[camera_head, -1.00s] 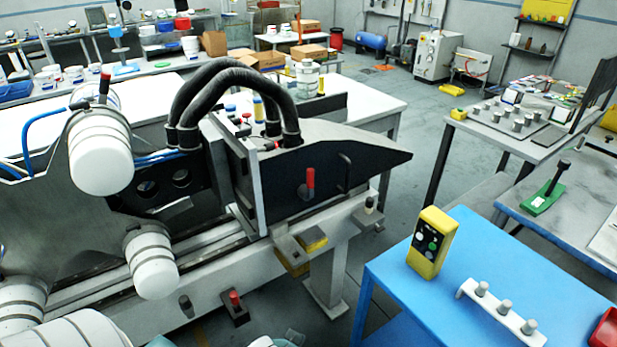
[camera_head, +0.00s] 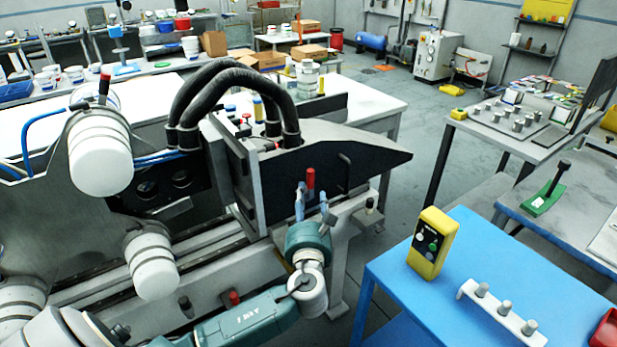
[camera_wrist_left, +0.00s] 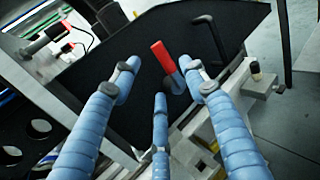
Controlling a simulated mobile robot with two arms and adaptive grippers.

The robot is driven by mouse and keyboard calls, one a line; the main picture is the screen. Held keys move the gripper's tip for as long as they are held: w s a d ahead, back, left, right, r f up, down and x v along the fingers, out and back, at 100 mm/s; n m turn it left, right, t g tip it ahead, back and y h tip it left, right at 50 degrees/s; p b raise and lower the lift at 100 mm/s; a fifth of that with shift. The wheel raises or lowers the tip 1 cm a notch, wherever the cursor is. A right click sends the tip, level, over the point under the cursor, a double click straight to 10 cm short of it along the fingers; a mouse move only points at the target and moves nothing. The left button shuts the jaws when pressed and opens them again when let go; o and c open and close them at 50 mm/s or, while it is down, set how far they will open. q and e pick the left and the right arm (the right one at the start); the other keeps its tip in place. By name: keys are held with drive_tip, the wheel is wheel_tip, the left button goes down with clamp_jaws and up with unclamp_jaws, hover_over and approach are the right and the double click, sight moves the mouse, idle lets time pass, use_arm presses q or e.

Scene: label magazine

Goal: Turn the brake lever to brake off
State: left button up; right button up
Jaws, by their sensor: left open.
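The brake lever (camera_head: 310,181), with a red grip, stands about upright on the dark side panel of the machine. It also shows in the left wrist view (camera_wrist_left: 163,57), its red grip tilted to the upper left and a grey-blue stem below. My left gripper (camera_head: 312,198) is open, its blue fingers raised just in front of the panel. In the head view its fingertips lie either side of the lever's lower part. In the left wrist view the lever shows between the spread fingers; I see no clear contact. My right gripper is out of view.
A black handle (camera_head: 345,173) sits on the panel right of the lever. A red-knobbed block (camera_head: 233,298) is low by my arm. The blue table (camera_head: 440,300) at right carries a yellow control box (camera_head: 432,243) and a white peg rack (camera_head: 500,310).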

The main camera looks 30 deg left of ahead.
sight(309, 179)
use_arm(q)
drive_tip(key=p+x, duration=0.1)
drive_tip(key=x, duration=0.9)
drive_tip(key=shift+w+a, duration=0.1)
drive_tip(key=shift+c, duration=0.5)
clamp_jaws()
